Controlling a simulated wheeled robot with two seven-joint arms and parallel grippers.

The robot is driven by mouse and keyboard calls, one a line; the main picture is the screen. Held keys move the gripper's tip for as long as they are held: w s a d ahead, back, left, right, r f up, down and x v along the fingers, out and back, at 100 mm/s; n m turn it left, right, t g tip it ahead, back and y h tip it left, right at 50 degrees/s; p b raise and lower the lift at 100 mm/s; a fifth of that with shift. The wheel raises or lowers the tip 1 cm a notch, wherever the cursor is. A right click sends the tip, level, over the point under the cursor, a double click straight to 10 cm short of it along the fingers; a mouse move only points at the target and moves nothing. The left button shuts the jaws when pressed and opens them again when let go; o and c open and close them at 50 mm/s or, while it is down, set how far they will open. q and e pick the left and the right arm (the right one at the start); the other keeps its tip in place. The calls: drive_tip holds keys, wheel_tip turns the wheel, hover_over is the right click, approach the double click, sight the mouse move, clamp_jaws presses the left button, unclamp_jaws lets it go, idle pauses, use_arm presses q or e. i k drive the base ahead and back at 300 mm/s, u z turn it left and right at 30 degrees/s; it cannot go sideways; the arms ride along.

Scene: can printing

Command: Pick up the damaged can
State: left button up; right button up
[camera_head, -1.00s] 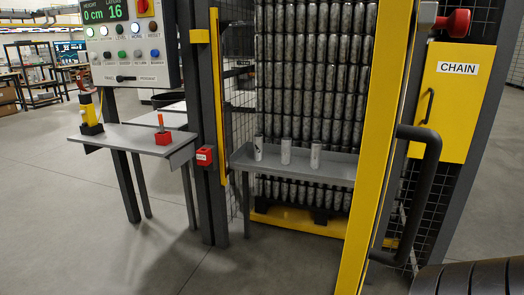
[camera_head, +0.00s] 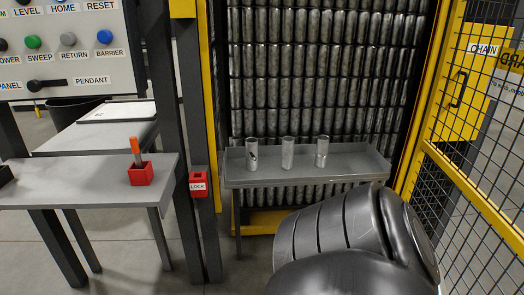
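Three upright silver cans stand apart on a grey tray shelf (camera_head: 355,164) in the middle of the view. The left can (camera_head: 252,154) has a dark mark on its side. The middle can (camera_head: 288,153) looks plain. The right can (camera_head: 322,152) has a few faint darker patches; I cannot tell if they are dents or reflections. A thick dark link of my own arm fills the lower right, in front of the shelf. Neither of my grippers shows, and nothing touches the cans.
Stacked cans (camera_head: 315,65) fill the wall behind the shelf. A yellow-framed mesh panel (camera_head: 475,200) bounds the right. A post with a red lock box (camera_head: 199,184) and a grey side table (camera_head: 85,182) stand left. The space above the shelf is clear.

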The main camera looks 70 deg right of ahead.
sight(287, 162)
drive_tip(key=z, duration=2.75)
drive_tip(key=i, duration=2.05)
drive_tip(key=u, duration=0.4)
